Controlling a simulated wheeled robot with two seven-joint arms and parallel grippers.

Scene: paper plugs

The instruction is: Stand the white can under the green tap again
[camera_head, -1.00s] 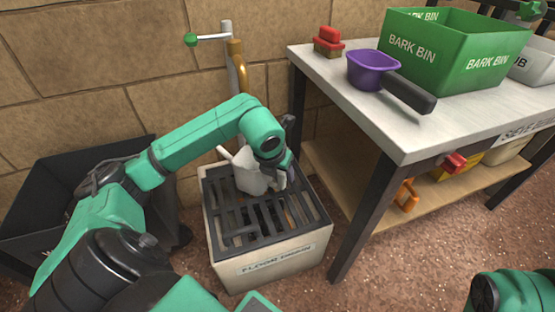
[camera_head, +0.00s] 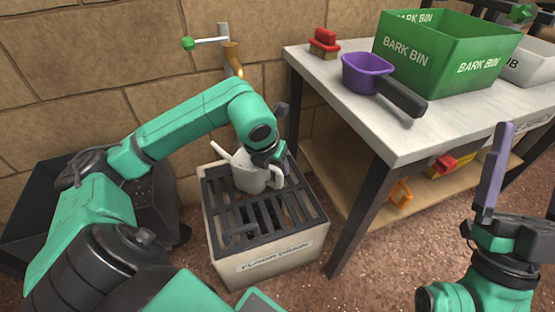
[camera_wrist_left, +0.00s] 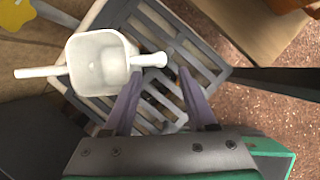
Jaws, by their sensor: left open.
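The white can (camera_head: 250,178) stands upright on the dark grate of the floor drain (camera_head: 268,262). Its spout points left and its handle faces my left gripper (camera_head: 270,163). The wrist view shows the can (camera_wrist_left: 100,62) from above, its handle end near the gap between my left gripper's spread purple fingers (camera_wrist_left: 160,78). The fingers are not closed on it. The tap, with a green-knobbed lever (camera_head: 188,43) and a brass body (camera_head: 233,58), is on the wall above and behind the can. My right gripper (camera_head: 520,170) is empty at the right, its fingers apart.
A table (camera_head: 425,137) at the right holds a purple pot (camera_head: 362,73), a red-topped brush (camera_head: 324,43) and a green bark bin (camera_head: 405,50). Its leg stands close to the drain.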

